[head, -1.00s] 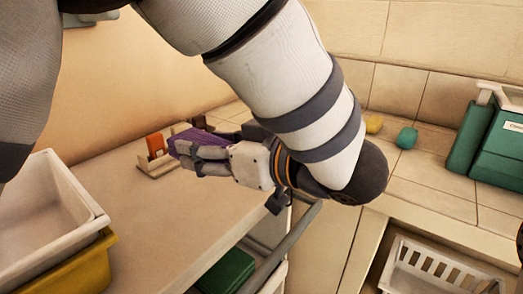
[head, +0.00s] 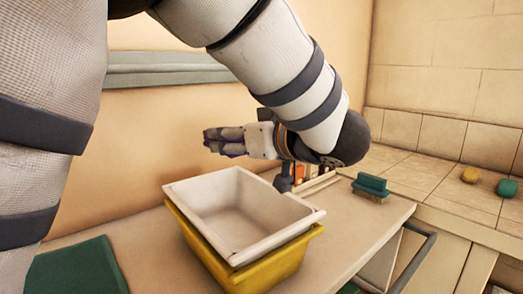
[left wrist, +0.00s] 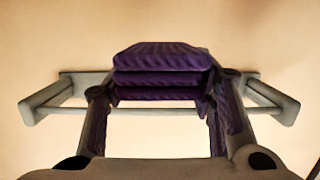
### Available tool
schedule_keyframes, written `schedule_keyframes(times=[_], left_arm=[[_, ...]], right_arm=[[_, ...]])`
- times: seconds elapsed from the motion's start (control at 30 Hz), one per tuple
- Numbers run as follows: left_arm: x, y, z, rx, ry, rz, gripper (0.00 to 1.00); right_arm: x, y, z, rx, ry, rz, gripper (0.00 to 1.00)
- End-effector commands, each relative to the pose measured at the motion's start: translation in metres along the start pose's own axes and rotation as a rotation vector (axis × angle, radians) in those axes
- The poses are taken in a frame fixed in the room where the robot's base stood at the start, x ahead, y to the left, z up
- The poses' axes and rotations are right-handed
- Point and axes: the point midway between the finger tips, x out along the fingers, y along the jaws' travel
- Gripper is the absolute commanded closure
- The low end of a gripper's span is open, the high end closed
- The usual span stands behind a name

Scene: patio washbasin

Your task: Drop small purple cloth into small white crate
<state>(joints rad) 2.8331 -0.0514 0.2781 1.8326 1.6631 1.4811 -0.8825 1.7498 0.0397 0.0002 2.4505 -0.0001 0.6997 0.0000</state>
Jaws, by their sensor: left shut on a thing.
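The small purple cloth (left wrist: 160,75) is folded in layers between the fingers of my left gripper in the left wrist view. In the head view only a thin purple edge of it shows at the fingers. My left gripper (head: 224,141) is shut on the cloth and is above and behind the small white crate, near its far rim. The white crate (head: 290,222) is empty and sits in or on a yellow crate (head: 285,273) on the counter. My right gripper is not in view.
A green brush (head: 371,185) stands on the counter right of the crates. A green flat thing (head: 80,270) lies at the lower left. A yellow sponge (head: 470,175) and a teal sponge (head: 507,188) are on the tiled ledge at right. A rail (head: 405,270) runs along the counter's front edge.

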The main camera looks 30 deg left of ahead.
Motion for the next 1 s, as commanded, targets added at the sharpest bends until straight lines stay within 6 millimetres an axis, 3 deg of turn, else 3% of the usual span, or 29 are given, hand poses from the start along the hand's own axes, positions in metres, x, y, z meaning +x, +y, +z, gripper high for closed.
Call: schedule_keyframes(times=[0.17,0.6,0.9,0.93,1.0], left_arm=[[0.005,-0.002,0.000,0.004,-0.001,-0.003,0.73],[0.016,-0.002,0.053,0.003,-0.001,-0.003,0.73],[0.016,-0.002,0.056,0.001,-0.001,-0.003,0.73],[0.016,-0.002,0.056,0.001,-0.001,-0.003,0.43],[0.016,-0.002,0.056,0.001,-0.001,-0.003,0.27]], right_arm=[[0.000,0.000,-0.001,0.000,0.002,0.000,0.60],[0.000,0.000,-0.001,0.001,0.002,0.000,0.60],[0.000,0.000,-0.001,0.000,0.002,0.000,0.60],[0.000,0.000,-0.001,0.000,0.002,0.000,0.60],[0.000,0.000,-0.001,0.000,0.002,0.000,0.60]])
